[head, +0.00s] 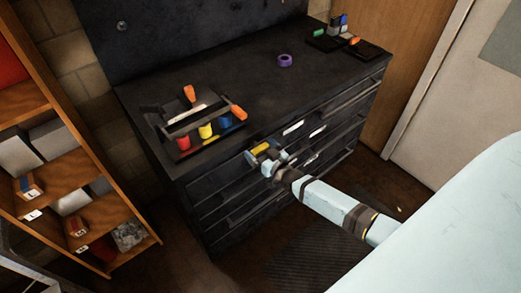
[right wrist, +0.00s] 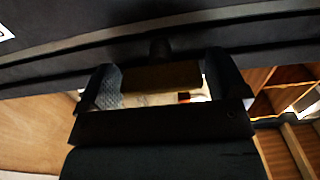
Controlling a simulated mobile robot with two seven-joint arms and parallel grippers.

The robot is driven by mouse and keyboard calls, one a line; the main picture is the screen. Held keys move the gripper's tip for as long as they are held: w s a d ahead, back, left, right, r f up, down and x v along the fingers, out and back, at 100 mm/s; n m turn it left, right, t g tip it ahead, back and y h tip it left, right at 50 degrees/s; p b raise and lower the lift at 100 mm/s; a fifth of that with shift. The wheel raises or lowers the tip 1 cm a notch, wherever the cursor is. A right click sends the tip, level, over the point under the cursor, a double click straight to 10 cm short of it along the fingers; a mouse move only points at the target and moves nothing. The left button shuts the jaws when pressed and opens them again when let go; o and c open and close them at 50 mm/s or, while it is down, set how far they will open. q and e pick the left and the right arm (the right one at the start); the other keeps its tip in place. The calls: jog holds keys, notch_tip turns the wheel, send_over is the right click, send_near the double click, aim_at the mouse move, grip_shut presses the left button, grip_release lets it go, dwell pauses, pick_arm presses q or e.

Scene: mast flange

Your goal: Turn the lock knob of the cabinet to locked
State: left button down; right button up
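The cabinet (head: 230,200) is black, with several drawers in its front. Its lock knob (head: 261,147) is a yellow bar on the upper part of the front. In the right wrist view the knob (right wrist: 160,76) shows as a dull yellow bar on a short dark stem. My right gripper (head: 264,156) is at the knob, with one finger at each end of the bar. In the right wrist view the fingers (right wrist: 163,80) stand wide apart and the bar fills the space between them. Contact faces are partly hidden. My left gripper is out of view.
On the cabinet top are a tool caddy (head: 182,154) with coloured items, a purple tape roll (head: 285,60) and dark trays (head: 367,50) with small items. An open wooden shelf (head: 70,165) stands at the left. Drawer handles lie close to the right gripper.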

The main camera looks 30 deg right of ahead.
jog(key=c, duration=0.6)
jog(key=m+b, duration=0.1)
jog(key=m, duration=0.3)
jog(key=shift+m, duration=0.4)
jog(key=m+b, duration=0.1)
jog(key=m, duration=0.3)
jog(key=m+b, duration=0.2)
jog(key=m, duration=0.3)
jog(key=shift+f+m, duration=0.1)
jog(key=shift+m, duration=0.3)
jog(key=shift+m+b, duration=0.85)
jog(key=shift+m, duration=0.95)
